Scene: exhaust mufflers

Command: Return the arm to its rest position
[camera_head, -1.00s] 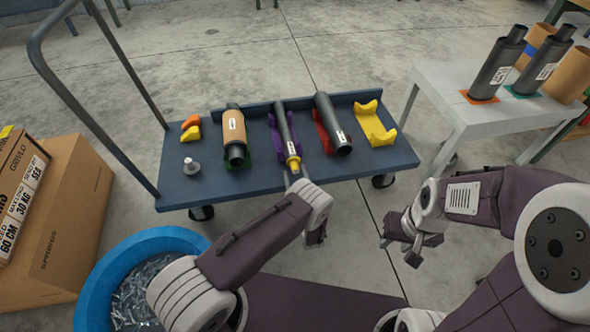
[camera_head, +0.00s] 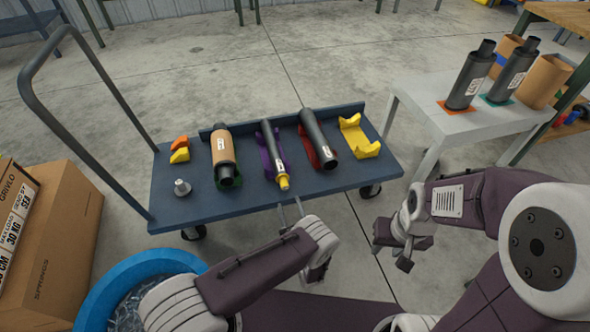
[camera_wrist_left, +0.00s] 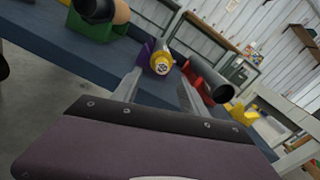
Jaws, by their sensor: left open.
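My left gripper (camera_head: 291,209) is open and empty just in front of the cart's near edge. It points at the yellow-tipped end of a slim dark muffler (camera_head: 272,150), which lies in a purple cradle (camera_head: 263,158). In the left wrist view, the two fingers (camera_wrist_left: 158,92) stand apart, with the muffler's yellow end (camera_wrist_left: 160,64) beyond them, not gripped. My right gripper (camera_head: 391,247) hangs right of the cart over the floor, away from the mufflers; its jaw opening is unclear.
The blue cart (camera_head: 180,210) also holds a tan-wrapped muffler (camera_head: 222,150) in a green cradle, a dark muffler (camera_head: 317,138) in a red one, and an empty yellow cradle (camera_head: 358,140). A white table (camera_head: 425,118) stands right, a blue bin (camera_head: 150,262) and box (camera_head: 55,230) left.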

